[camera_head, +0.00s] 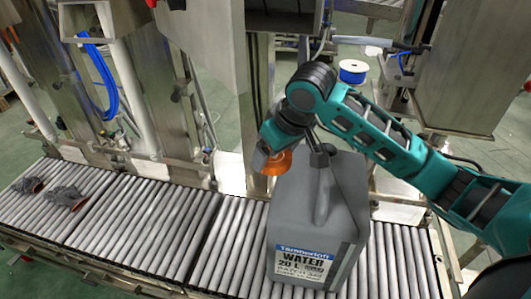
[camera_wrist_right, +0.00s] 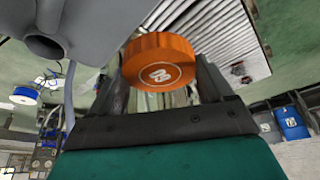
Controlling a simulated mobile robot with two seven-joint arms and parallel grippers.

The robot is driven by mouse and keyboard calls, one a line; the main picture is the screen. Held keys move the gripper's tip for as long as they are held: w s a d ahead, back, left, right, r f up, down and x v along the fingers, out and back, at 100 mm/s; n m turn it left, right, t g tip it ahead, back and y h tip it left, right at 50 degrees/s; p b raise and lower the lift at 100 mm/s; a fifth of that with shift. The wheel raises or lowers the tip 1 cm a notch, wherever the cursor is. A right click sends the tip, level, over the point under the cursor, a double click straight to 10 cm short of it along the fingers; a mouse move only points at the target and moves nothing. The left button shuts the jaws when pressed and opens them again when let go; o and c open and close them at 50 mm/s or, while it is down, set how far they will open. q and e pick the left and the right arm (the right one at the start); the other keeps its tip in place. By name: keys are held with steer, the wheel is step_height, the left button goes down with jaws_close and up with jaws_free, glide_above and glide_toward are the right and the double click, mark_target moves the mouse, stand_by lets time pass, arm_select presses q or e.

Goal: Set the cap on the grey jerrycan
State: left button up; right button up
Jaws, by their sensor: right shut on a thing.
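The grey jerrycan (camera_head: 290,195) stands upright on the roller conveyor, with a blue and white "WATER 20 L" label on its front. My right gripper (camera_head: 270,157) is at the left of the jerrycan's top and is shut on the orange cap (camera_head: 278,163). In the right wrist view the cap (camera_wrist_right: 158,60) sits between the two fingers, its round face with a pale logo toward the camera. The jerrycan's spout (camera_wrist_right: 45,45), with a dark open mouth, shows at the upper left, apart from the cap. In the head view the spout is hidden. My left gripper is out of view.
The roller conveyor (camera_head: 150,220) runs across the front, with dark grey scraps (camera_head: 65,195) at its left end. Metal machine frames stand behind it. A blue and white spool (camera_head: 353,71) is at the back.

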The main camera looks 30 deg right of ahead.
arm_select(q)
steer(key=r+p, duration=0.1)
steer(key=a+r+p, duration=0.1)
steer(key=p, duration=0.1)
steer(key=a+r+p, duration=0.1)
steer(key=p, duration=0.1)
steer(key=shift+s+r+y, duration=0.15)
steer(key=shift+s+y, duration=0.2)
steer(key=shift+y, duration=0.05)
arm_select(e)
steer(key=w+d+n, duration=0.2)
steer(key=d, duration=0.8)
steer(key=w+d+f+n+y, duration=0.1)
steer(key=w+d+n, duration=0.1)
steer(key=d, duration=0.7)
steer(key=shift+w+d+y, duration=0.3)
steer(key=shift+w+d, duration=0.1)
steer(key=shift+w, duration=0.1)
arm_select(q)
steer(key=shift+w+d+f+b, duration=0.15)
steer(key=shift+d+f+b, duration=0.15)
steer(key=shift+b, duration=0.5)
arm_select(e)
step_height(320, 180, down, 6)
steer(key=shift+r, duration=0.1)
